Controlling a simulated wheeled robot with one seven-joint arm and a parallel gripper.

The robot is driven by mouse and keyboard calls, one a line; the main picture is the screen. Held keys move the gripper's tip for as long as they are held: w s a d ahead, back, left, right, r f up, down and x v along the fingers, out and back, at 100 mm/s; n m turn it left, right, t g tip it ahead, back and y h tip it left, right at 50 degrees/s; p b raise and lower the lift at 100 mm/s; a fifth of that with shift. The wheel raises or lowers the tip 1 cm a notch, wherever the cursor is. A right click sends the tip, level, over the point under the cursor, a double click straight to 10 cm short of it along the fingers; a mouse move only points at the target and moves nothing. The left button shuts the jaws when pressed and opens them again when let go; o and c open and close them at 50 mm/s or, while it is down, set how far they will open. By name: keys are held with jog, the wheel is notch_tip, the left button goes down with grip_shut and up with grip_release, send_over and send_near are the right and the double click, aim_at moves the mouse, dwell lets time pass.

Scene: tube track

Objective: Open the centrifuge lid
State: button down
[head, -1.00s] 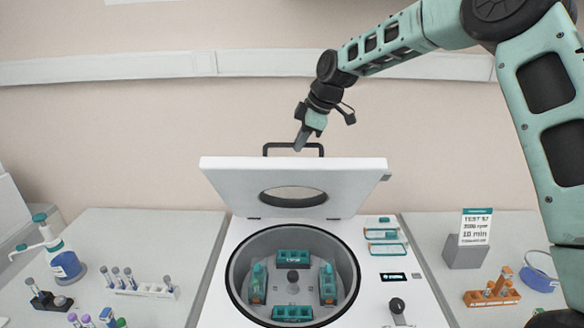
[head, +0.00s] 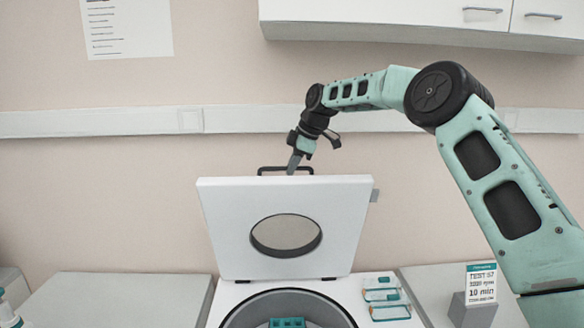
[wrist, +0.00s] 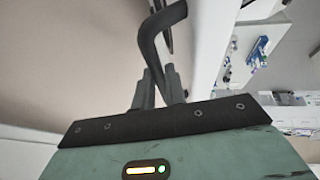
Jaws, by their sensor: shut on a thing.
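The white centrifuge lid (head: 345,225) stands raised and steeply tilted at the back of the centrifuge, with a round window in it. Its dark handle (head: 268,170) is on the top edge. My gripper (head: 292,168) is shut on the handle, and its fingers (wrist: 158,88) meet the dark handle bar (wrist: 150,42) in the wrist view. The centrifuge bowl (head: 240,318) is uncovered below the lid, partly cut off by the picture's lower edge. A teal rotor bucket (head: 287,322) shows inside it.
Teal-edged racks (head: 388,298) lie on the centrifuge top at right. A sign reading "TEST 57" and "10 min" (head: 481,284) stands on a grey block. A wall cabinet (head: 400,22) hangs above. The left bench (head: 120,298) is mostly clear in the part shown.

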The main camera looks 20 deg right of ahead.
jog(key=shift+s+d+f, duration=0.1)
jog(key=shift+d+f, duration=0.1)
jog(key=shift+f, duration=0.4)
jog(key=c, duration=1.5)
grip_release()
jog(key=shift+o, duration=0.2)
jog(key=shift+w, duration=0.25)
jog(key=shift+s+a+r, duration=0.1)
jog(key=shift+r, duration=0.5)
jog(key=b+v, duration=0.3)
jog(key=v, duration=0.8)
jog(key=shift+s, duration=0.15)
